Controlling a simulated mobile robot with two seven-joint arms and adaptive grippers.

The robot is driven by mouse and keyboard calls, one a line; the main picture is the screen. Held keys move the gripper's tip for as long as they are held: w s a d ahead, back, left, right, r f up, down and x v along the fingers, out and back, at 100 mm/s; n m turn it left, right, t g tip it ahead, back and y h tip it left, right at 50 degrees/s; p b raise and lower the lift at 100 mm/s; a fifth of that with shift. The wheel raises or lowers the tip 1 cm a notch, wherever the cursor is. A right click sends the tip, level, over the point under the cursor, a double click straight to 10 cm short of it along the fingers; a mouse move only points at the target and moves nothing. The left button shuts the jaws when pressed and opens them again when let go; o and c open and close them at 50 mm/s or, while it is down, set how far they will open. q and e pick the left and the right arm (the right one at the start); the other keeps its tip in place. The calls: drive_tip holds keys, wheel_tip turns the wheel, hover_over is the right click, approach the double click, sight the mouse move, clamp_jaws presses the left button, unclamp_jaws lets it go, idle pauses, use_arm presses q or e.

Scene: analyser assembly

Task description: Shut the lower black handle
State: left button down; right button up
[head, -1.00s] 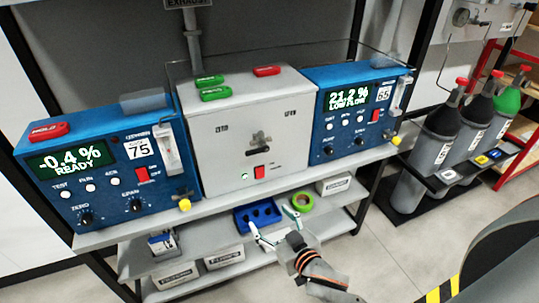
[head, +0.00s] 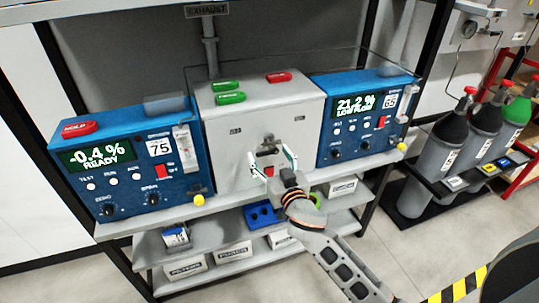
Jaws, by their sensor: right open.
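A dark handle (head: 268,142) sits on the front of the grey box in the middle of the bench in the head view. Its lower part is close behind my gripper, and I cannot tell a separate upper and lower handle at this size. My right gripper (head: 274,162) is open, its two light fingers spread just in front of and below the handle. I cannot tell whether the fingers touch it. A red switch (head: 269,171) on the grey box shows between the fingers. My left gripper is not in view.
Blue analysers stand left (head: 125,170) and right (head: 360,120) of the grey box (head: 230,130). Red and green tags lie on top. A lower shelf holds a blue tray (head: 262,214) and white boxes. Gas cylinders (head: 445,145) stand at the right.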

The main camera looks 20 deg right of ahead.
drive_tip(key=shift+w, duration=0.1)
drive_tip(key=c, duration=1.1)
drive_tip(key=shift+f+n, duration=0.1)
drive_tip(key=shift+n, duration=0.3)
drive_tip(key=shift+d+f+n+p, duration=0.15)
drive_tip(key=shift+d+f+n, duration=0.25)
drive_tip(key=shift+n, duration=2.4)
drive_tip(key=shift+d+f+n+p, duration=0.2)
drive_tip(key=shift+d+f+n, duration=0.2)
drive_tip(key=shift+n, duration=2.4)
drive_tip(key=shift+d+f+n+p, duration=0.15)
drive_tip(key=shift+d+f+n, duration=0.25)
drive_tip(key=shift+n, duration=2.4)
